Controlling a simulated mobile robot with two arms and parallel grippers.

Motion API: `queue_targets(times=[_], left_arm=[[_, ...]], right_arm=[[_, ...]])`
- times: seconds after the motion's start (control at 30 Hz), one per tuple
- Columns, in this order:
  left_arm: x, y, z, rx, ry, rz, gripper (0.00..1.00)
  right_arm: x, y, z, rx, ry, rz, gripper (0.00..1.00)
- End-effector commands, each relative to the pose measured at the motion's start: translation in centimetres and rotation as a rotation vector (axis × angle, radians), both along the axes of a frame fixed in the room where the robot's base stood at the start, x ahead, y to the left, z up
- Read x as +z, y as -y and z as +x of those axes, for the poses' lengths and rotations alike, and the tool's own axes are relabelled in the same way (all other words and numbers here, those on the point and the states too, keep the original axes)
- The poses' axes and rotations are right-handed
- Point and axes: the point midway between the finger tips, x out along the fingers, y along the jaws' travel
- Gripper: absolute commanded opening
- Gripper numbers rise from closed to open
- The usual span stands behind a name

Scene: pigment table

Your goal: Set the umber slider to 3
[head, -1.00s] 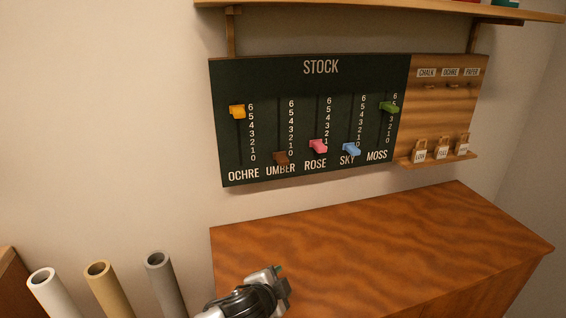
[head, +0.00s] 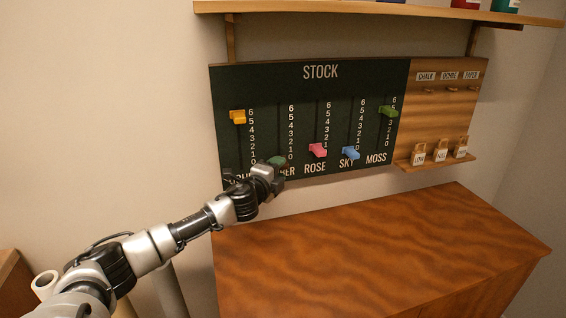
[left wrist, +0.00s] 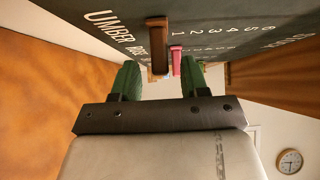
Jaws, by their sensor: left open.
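The dark STOCK board (head: 265,85) on the wall has slots numbered 0 to 6. My left gripper (head: 276,163) is at the bottom of the UMBER slot and hides the umber slider in the head view. In the left wrist view, the brown umber slider (left wrist: 157,42) sticks out from the board, just ahead of and between the two green fingertips (left wrist: 160,78). The fingers are apart, with a gap on each side of the slider. My right gripper is not in view.
The ochre slider (head: 238,117) is high to the left. The rose slider (head: 317,150) and sky slider (head: 350,153) are low to the right; the moss slider (head: 387,111) is high. A wooden cabinet (head: 380,250) with a clear top stands below.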

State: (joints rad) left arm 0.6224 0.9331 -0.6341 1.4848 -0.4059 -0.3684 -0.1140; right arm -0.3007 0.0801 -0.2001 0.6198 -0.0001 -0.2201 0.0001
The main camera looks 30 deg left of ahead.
Motion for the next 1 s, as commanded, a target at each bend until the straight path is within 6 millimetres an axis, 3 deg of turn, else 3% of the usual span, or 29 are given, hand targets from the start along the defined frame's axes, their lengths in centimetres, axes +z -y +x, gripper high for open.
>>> queue_targets(times=[0.23,0.6,0.9,1.0], left_arm=[[0.0,-0.2,2.6,0.000,0.000,-0.002,0.45],[-0.1,-0.2,3.1,-0.001,-0.001,0.000,0.45],[-0.1,-0.2,3.0,-0.001,-0.001,0.000,0.00],[-0.1,-0.2,3.0,-0.001,-0.001,0.000,0.00]], right_arm=[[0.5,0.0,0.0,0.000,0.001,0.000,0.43],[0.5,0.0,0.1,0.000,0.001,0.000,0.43],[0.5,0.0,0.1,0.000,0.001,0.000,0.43],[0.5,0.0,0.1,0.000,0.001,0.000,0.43]])
